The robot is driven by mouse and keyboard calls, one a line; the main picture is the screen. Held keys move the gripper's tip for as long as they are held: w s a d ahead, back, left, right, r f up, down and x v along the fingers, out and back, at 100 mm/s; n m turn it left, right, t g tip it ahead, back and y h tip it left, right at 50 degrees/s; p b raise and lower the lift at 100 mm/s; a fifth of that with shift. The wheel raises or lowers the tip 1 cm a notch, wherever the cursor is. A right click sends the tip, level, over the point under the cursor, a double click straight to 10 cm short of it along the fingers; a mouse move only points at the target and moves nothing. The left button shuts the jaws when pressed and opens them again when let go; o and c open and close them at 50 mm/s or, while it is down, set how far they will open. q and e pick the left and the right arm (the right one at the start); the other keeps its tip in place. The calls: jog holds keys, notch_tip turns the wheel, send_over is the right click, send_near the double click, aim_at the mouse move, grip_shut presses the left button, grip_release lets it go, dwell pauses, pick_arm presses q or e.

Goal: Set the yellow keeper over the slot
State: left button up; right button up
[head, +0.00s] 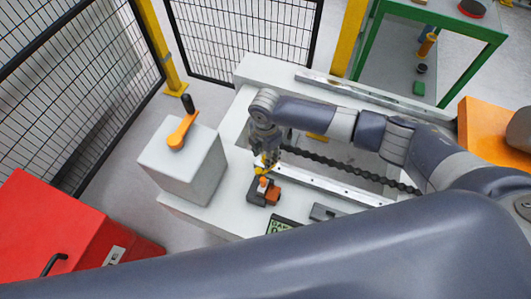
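My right gripper (263,157) points down over the pale machine bed, at the end of the arm that comes in from the right. A small yellow piece, which looks like the keeper (261,170), shows right at its fingertips. I cannot tell whether the fingers are closed on it or only touch it. Just below it in the picture is a dark grey block with an orange part (264,191). The slot cannot be made out; the gripper and the yellow piece cover part of this area. My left gripper is out of view.
A grey box with an orange lever (181,134) stands left of the gripper. A dark chain (350,172) and a metal rail (335,188) run to the right. A small display (282,225) lies in front. A red cabinet (60,235) is at left, a green-framed table (440,22) at back right.

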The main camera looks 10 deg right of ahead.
jog(key=shift+f, duration=0.1)
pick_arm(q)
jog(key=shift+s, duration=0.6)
pick_arm(e)
grip_shut()
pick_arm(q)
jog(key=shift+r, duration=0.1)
